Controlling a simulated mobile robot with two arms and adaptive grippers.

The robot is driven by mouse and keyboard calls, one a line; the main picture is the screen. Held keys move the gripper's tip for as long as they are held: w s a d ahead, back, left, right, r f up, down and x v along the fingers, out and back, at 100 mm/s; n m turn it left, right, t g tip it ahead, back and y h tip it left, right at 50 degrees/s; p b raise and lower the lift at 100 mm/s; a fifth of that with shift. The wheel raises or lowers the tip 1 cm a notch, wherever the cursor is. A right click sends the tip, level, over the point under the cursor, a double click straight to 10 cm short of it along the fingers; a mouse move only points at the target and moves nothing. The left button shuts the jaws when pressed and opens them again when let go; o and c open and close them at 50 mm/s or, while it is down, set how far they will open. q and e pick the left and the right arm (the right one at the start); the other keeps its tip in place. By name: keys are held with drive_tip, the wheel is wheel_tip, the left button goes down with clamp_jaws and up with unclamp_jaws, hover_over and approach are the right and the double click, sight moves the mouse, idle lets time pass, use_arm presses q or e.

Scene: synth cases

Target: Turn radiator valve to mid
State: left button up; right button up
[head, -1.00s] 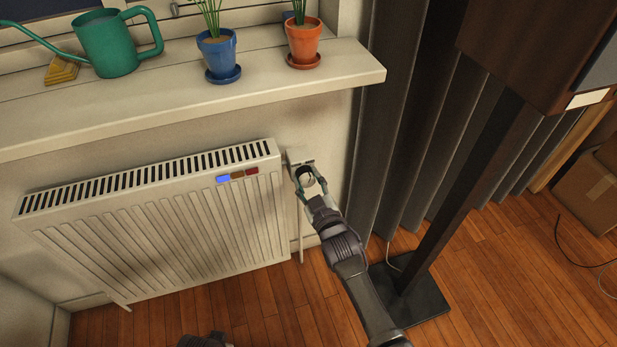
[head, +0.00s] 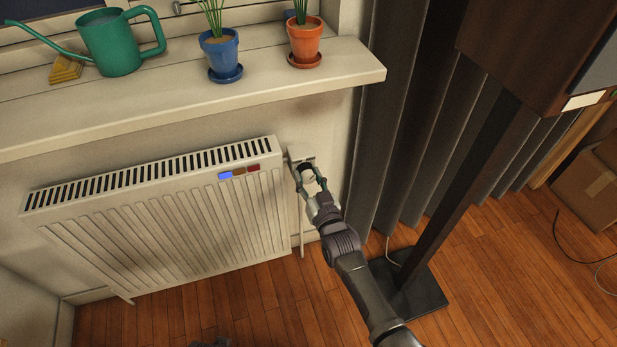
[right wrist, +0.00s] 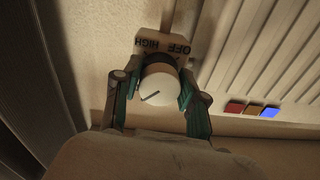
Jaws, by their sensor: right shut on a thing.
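The radiator valve knob (head: 313,186) is at the radiator's right end, below the sill. My right gripper (head: 312,181) reaches it from the lower right, one finger on each side. In the right wrist view the round white knob (right wrist: 159,86) sits between the green-padded fingers of my right gripper (right wrist: 157,92), shut on it. A dark line on its face slants toward the lower left. Behind it, a plate (right wrist: 164,45) reads HIGH and OFF, upside down, with part of the scale hidden by the knob.
The white radiator (head: 165,225) carries blue, brown and red tabs. The sill (head: 290,85) above holds a watering can (head: 108,45), a blue pot (head: 221,52) and an orange pot (head: 304,42). A dark stand (head: 450,190) and grey curtain (head: 400,130) are close on the right.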

drive_tip(key=shift+f, duration=0.15)
drive_tip(key=o, duration=1.1)
drive_tip(key=shift+o, duration=0.2)
drive_tip(key=v, duration=1.2)
